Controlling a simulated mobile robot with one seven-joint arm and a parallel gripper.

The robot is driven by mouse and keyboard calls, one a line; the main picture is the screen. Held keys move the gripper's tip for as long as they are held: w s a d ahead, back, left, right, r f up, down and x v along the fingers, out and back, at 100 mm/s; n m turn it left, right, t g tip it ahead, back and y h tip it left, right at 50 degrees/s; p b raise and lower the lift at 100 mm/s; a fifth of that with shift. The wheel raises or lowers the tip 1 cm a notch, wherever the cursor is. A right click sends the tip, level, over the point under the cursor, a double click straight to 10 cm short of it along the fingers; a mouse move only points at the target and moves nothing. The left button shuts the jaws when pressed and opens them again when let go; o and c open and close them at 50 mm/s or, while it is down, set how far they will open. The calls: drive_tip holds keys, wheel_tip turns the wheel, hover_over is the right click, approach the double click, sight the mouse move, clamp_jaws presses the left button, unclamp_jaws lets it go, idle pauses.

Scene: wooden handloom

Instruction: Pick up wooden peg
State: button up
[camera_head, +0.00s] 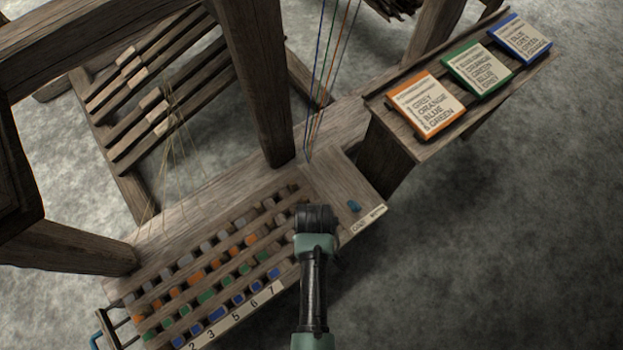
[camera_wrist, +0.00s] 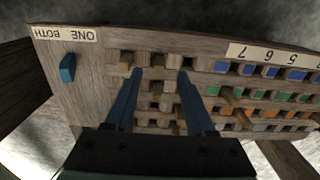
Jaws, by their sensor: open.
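The wooden handloom's peg panel (camera_head: 172,272) fills the lower middle of the head view. My gripper (camera_head: 316,218) is over its right end there and hides part of the panel. In the wrist view my gripper (camera_wrist: 159,72) is open, its two blue-grey fingers spread and pointing at the panel. A plain wooden peg (camera_wrist: 156,87) shows between the fingers, with other plain brown pegs or holes around it. Another wooden peg (camera_wrist: 125,63) stands outside the fingers, to the left. Nothing is held. I cannot tell the gap between fingertips and panel.
Rows of blue, green, orange and grey squares lie beside numbered labels (camera_head: 235,317). A small blue switch (camera_head: 354,206) sits near a ONE/BOTH label (camera_wrist: 68,34). A shelf (camera_head: 398,150) holds three colour cards. Loom posts (camera_head: 252,85) and coloured threads rise behind.

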drive_tip(key=f+b, duration=0.1)
drive_tip(key=f, duration=0.1)
drive_tip(key=f+b, duration=0.1)
drive_tip(key=f, duration=0.1)
drive_tip(key=f+b, duration=0.2)
drive_tip(key=shift+w+a+f, duration=0.2)
drive_tip(key=shift+w+f, duration=0.15)
drive_tip(key=shift+f, duration=0.05)
drive_tip(key=shift+r, duration=0.1)
drive_tip(key=shift+c, duration=0.3)
clamp_jaws()
